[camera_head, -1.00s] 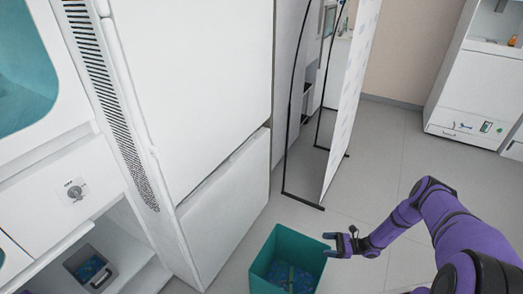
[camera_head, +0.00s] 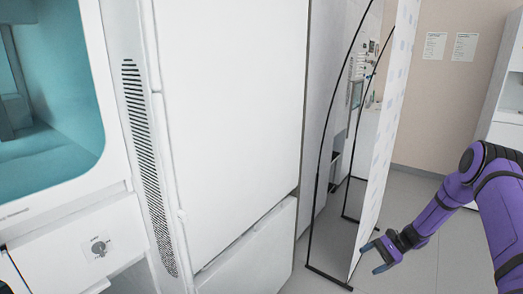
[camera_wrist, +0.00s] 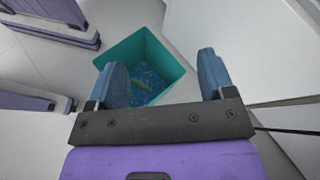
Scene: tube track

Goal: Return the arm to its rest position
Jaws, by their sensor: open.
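My arm (camera_head: 447,204) is purple with black joints and reaches in from the right edge of the head view, bent at the elbow. My gripper (camera_head: 376,258) hangs low in front of the panel's foot, with its fingers pointing left and down. In the wrist view my gripper (camera_wrist: 165,78) is open, with two blue fingers set wide apart and nothing between them. A teal bin (camera_wrist: 172,68) with blue and green items inside lies below and beyond the fingers. The bin is out of the head view.
A tall white cabinet (camera_head: 225,100) fills the middle of the head view. A panel with a black frame (camera_head: 385,130) stands close behind my gripper. A white unit with a teal chamber (camera_head: 60,100) is at the left. Grey floor (camera_head: 415,225) is open around the arm.

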